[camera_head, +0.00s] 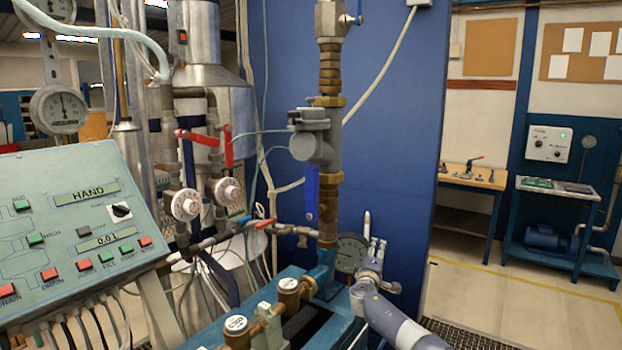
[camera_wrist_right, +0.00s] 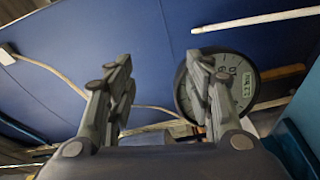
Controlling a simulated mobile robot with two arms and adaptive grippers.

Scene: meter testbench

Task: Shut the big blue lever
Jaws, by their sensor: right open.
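The big blue lever (camera_head: 312,194) hangs straight down beside the vertical brass and grey pipe (camera_head: 328,160) in the head view, below the grey meter body. My right gripper (camera_head: 375,246) is to the right of the lever and lower, next to a round dial gauge (camera_head: 350,252). Its two fingers (camera_wrist_right: 160,80) are apart and empty in the right wrist view. The gauge also shows there, partly behind the right-hand finger (camera_wrist_right: 242,98). I cannot make out the lever in the wrist view. My left gripper is not in view.
A control panel (camera_head: 75,220) stands at the left. Red-handled valves (camera_head: 228,146) and white round dials (camera_head: 186,205) are left of the pipe. Brass fittings (camera_head: 289,292) stand in front, low down. A blue panel (camera_head: 395,120) is behind; open floor (camera_head: 470,300) lies to the right.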

